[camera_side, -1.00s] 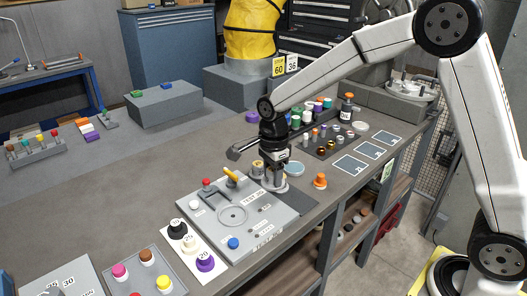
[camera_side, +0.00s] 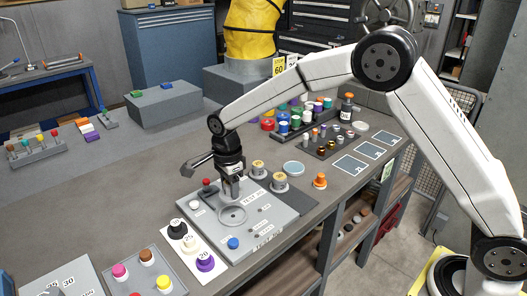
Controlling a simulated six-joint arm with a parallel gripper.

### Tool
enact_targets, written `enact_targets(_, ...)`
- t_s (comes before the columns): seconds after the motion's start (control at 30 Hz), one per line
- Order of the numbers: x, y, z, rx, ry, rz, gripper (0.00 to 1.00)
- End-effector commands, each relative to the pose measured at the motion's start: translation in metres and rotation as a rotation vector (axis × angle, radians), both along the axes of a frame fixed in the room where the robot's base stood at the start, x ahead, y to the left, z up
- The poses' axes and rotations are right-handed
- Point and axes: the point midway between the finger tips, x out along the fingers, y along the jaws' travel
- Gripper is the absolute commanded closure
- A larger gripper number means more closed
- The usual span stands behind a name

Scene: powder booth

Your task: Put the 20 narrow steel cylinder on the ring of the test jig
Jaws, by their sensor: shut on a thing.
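My gripper (camera_side: 232,193) points down over the grey plate of the test jig (camera_side: 266,222), just behind and above its ring (camera_side: 232,214). It is shut on the narrow steel cylinder, which is small and hard to tell from the fingers in this view. I cannot tell whether its lower end touches the jig. The front of the ring is in plain view. A red knob (camera_side: 206,182) stands at the plate's back left and a blue knob (camera_side: 233,243) at its front.
Two tan-topped stands (camera_side: 258,168) (camera_side: 280,180) are behind the jig on the right, near an orange-topped piece (camera_side: 319,181). A white strip (camera_side: 204,266) with black, white and purple pieces lies at the front left.

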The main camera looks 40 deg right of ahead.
Motion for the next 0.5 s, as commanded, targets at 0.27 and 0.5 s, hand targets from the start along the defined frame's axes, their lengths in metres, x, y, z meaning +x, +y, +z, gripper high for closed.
enact_targets(0.27, 0.000, 0.000, -0.012, 0.000, 0.001, 0.000, 1.00)
enact_targets(0.5, 0.000, 0.000, -0.028, 0.000, 0.000, 0.000, 1.00)
